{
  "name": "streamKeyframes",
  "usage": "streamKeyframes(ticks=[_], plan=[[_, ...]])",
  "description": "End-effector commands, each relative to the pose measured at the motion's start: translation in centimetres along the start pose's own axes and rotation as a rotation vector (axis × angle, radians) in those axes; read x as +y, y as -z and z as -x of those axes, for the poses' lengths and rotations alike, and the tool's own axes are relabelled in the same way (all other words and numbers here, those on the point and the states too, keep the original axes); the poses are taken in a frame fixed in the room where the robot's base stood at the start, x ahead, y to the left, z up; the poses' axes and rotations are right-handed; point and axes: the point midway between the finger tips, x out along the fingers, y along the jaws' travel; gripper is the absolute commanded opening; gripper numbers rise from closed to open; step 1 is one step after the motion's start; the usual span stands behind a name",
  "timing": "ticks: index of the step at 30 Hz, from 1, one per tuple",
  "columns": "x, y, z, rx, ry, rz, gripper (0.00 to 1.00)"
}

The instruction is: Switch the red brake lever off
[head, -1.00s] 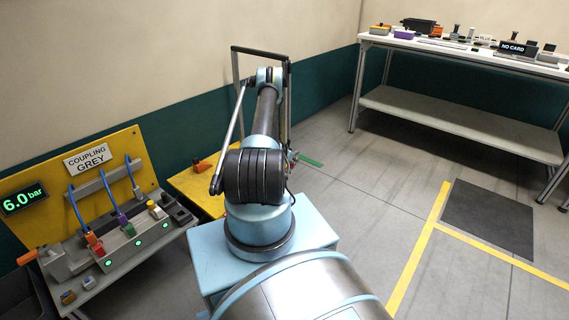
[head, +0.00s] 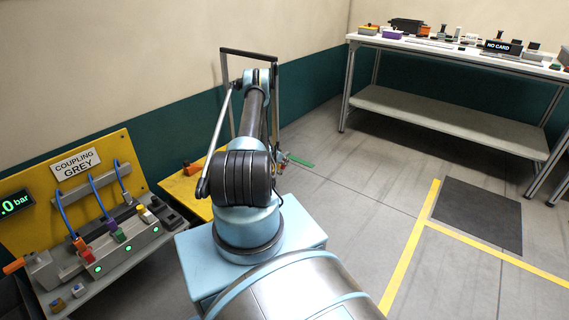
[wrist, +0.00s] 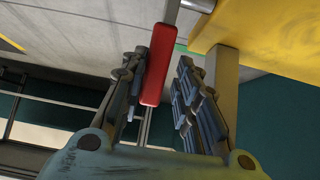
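The red brake lever (wrist: 158,65) shows in the wrist view as a long red grip on a grey metal rod. It reaches down between the two fingers of my gripper (wrist: 163,72). The fingers are spread, with a visible gap between the lever and the right finger. The left finger lies close beside the lever, and I cannot tell whether they touch. In the head view the lever cannot be made out, and my arm covers much of the area around my gripper.
A yellow part (wrist: 245,50) borders the lever at upper right in the wrist view. A coupling panel (head: 100,150) with blue hoses stands at left in the head view. A workbench (head: 440,125) with small items stands at the back right. The floor between is clear.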

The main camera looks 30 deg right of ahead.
Motion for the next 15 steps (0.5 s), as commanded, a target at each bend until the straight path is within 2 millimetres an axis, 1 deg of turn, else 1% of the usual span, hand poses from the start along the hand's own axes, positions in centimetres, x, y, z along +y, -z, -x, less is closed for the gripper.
streamKeyframes(ticks=[11,15], plan=[[0.24,0.07,-0.01,0.0,-0.004,-0.001,0.27],[0.24,0.52,0.42,0.0,-0.004,-0.001,0.27]])
